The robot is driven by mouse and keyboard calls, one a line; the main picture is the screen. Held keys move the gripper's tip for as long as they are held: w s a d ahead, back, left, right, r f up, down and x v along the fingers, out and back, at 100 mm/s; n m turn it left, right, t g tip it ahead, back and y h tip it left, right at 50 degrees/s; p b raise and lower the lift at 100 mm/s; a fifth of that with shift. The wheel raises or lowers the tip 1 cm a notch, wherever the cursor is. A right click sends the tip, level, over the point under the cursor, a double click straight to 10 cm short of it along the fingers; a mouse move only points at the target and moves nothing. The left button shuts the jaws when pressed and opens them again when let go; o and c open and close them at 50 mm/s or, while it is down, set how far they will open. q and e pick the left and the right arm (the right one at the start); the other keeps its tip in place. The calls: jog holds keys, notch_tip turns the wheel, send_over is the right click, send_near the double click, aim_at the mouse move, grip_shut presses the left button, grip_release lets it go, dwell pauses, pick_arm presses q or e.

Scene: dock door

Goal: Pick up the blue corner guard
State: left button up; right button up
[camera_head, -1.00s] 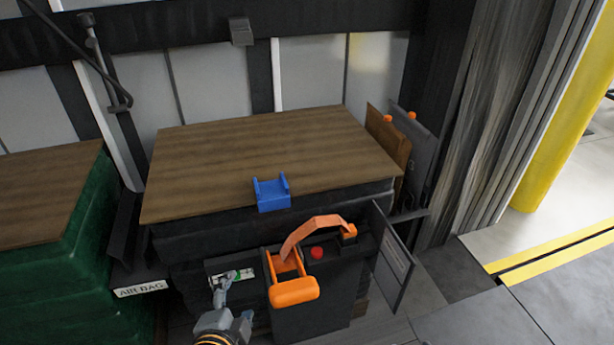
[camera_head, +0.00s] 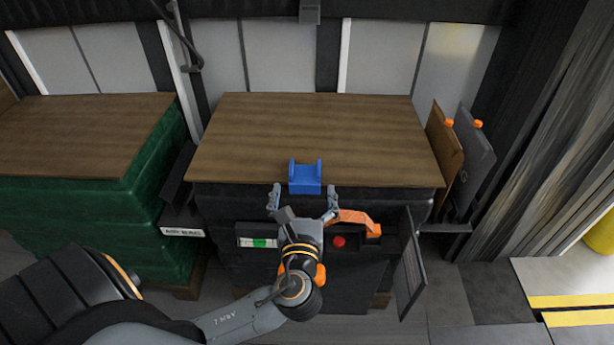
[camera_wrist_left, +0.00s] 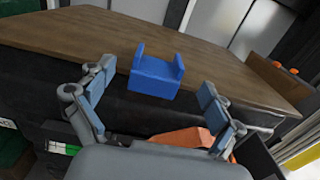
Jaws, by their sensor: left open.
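The blue corner guard (camera_head: 305,179) sits at the front edge of the brown wooden top of the dark stack, with its two raised sides pointing up. It also shows in the left wrist view (camera_wrist_left: 155,77), ahead of my fingers. My left gripper (camera_head: 303,203) is open and empty, just in front of and below the guard. In the left wrist view its two fingers (camera_wrist_left: 153,100) are spread to either side of the guard's near face, with a gap. My right gripper is not in view.
An orange handle (camera_head: 357,218) and a red button (camera_head: 338,241) are below and right of my gripper. A dark panel (camera_head: 410,265) stands out at right. A green-wrapped stack (camera_head: 150,215) is at left. The wooden top (camera_head: 310,125) behind the guard is clear.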

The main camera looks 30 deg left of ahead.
aim_at(305, 176)
pick_arm(q)
jog(key=shift+x, duration=1.1)
jog(key=b+x, duration=0.1)
jog(key=x, duration=0.3)
jog(key=shift+w+a, duration=0.1)
jog(key=shift+w, duration=0.15)
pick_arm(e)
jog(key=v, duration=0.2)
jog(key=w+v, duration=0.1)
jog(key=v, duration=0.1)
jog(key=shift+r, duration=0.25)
pick_arm(q)
jog(key=c, duration=1.3)
